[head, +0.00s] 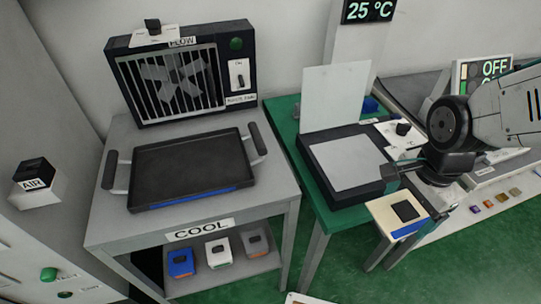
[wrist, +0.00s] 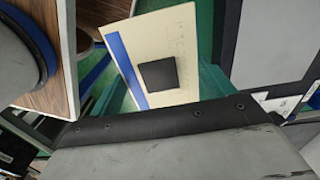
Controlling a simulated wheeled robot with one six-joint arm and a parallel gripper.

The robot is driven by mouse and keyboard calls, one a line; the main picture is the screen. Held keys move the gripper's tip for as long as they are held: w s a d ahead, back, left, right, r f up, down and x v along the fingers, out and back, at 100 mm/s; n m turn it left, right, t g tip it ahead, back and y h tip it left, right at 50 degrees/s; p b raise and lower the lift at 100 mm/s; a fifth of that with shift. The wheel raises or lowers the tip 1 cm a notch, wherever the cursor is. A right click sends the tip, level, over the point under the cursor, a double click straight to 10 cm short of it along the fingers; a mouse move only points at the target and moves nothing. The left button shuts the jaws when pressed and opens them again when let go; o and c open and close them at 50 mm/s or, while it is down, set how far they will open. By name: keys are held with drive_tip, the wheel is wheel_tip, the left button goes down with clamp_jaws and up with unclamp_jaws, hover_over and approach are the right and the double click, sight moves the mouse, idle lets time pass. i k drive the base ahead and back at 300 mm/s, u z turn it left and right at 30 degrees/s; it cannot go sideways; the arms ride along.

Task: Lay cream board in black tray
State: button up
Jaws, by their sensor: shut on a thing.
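The cream board (head: 385,209) has a dark square on it and a blue strip along one edge. It is at the right side of the green table in the head view, below my gripper (head: 434,178). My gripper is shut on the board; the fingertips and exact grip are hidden. The wrist view also shows the board (wrist: 180,30), partly covered by a dark bar in the foreground. The black tray (head: 190,165) lies on the grey table at the left, with a handle at each side and a blue strip at its front. It looks empty.
A caged fan unit (head: 180,80) stands behind the tray. A black device with a light plate and raised lid (head: 335,95) sits on the green table (head: 322,205), between tray and gripper. Small blocks (head: 218,252) lie on the shelf under the tray.

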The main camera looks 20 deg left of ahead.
sight(191, 167)
drive_tip(key=z, duration=2.05)
drive_tip(key=k, duration=1.55)
drive_tip(key=u, duration=2)
drive_tip(key=i, duration=0.5)
